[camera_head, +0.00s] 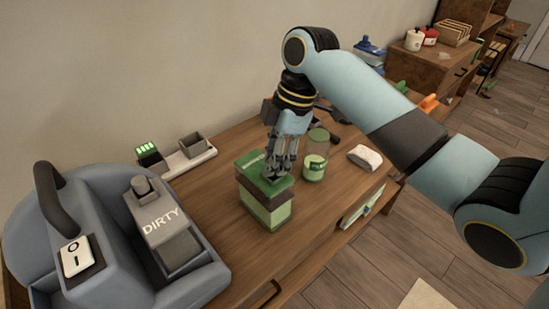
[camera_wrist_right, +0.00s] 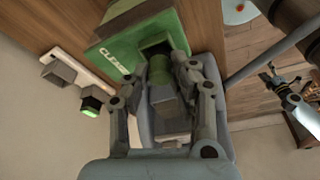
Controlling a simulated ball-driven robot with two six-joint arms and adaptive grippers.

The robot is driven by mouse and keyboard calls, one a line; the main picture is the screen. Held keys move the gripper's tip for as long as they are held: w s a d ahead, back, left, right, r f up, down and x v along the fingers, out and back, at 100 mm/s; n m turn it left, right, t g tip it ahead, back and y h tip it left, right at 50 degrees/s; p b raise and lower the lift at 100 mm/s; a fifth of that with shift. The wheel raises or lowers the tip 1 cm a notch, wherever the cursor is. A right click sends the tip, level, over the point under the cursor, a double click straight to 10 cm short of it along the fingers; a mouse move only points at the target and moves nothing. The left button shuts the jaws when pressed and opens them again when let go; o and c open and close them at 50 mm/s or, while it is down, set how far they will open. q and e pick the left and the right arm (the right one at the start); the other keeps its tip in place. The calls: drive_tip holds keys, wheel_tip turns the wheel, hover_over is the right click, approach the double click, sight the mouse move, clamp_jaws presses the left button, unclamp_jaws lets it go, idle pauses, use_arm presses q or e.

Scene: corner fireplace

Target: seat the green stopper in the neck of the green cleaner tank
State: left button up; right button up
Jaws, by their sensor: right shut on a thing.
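The green cleaner tank (camera_head: 265,205) stands upright on the wooden table, with a dark band below its green top. Its green top with lettering also shows in the wrist view (camera_wrist_right: 117,54), with a dark square neck opening (camera_wrist_right: 155,47). My right gripper (camera_head: 277,174) points down over the tank top. It is shut on the grey grip of the green stopper (camera_wrist_right: 159,72). The stopper's green end overlaps the edge of the opening in the wrist view. I cannot tell whether it is inside the neck. The fingers mostly hide the stopper in the head view. My left gripper is not in view.
A clear jar with green contents (camera_head: 314,160) stands close right of the tank, and a white block (camera_head: 365,157) lies beyond it. A grey-blue machine with a DIRTY tank (camera_head: 165,220) fills the left. A white tray (camera_head: 190,157) sits by the wall.

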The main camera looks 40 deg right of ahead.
drive_tip(key=shift+f, duration=0.35)
drive_tip(key=shift+f, duration=0.15)
drive_tip(key=o, duration=0.9)
drive_tip(key=v, duration=1.2)
